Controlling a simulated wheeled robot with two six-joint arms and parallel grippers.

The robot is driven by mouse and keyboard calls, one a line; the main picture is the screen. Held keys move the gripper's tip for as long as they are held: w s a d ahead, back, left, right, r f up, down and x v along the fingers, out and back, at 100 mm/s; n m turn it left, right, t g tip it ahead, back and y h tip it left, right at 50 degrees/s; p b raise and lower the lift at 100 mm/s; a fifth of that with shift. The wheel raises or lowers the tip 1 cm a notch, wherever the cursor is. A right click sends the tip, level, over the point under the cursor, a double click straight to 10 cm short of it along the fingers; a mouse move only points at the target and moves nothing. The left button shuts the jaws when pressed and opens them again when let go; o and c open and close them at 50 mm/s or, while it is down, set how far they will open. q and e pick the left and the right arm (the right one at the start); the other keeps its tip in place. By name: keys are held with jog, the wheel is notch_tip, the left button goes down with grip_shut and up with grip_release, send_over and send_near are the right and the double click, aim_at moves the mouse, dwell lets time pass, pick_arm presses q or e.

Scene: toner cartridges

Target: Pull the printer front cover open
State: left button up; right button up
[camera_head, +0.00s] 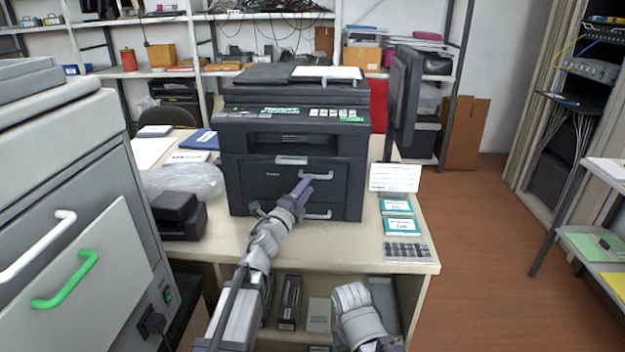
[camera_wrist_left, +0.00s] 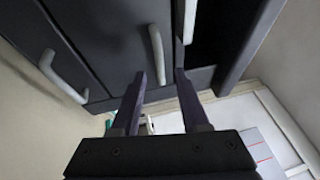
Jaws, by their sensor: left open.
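The black printer (camera_head: 290,145) stands on the desk. Its front cover (camera_head: 262,180) looks shut in the head view, with a grey bar handle (camera_head: 316,176) at its upper right. My left gripper (camera_head: 303,186) is at this handle with its purple fingers pointing at the cover. In the left wrist view the open fingers of my left gripper (camera_wrist_left: 161,76) lie on either side of the near end of a light bar handle (camera_wrist_left: 157,50). I cannot tell whether they touch it. My right gripper is out of view; only a grey part of my right arm shows low down.
A second light handle (camera_wrist_left: 62,78) is on the printer's lower part, and a grey latch (camera_head: 291,160) sits above the cover. Teal boxes (camera_head: 402,226) and a keypad (camera_head: 407,251) lie to the right. A large grey machine (camera_head: 60,200) stands at the left.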

pick_arm(q)
jog(key=x, duration=0.4)
grip_shut()
dwell(1.4)
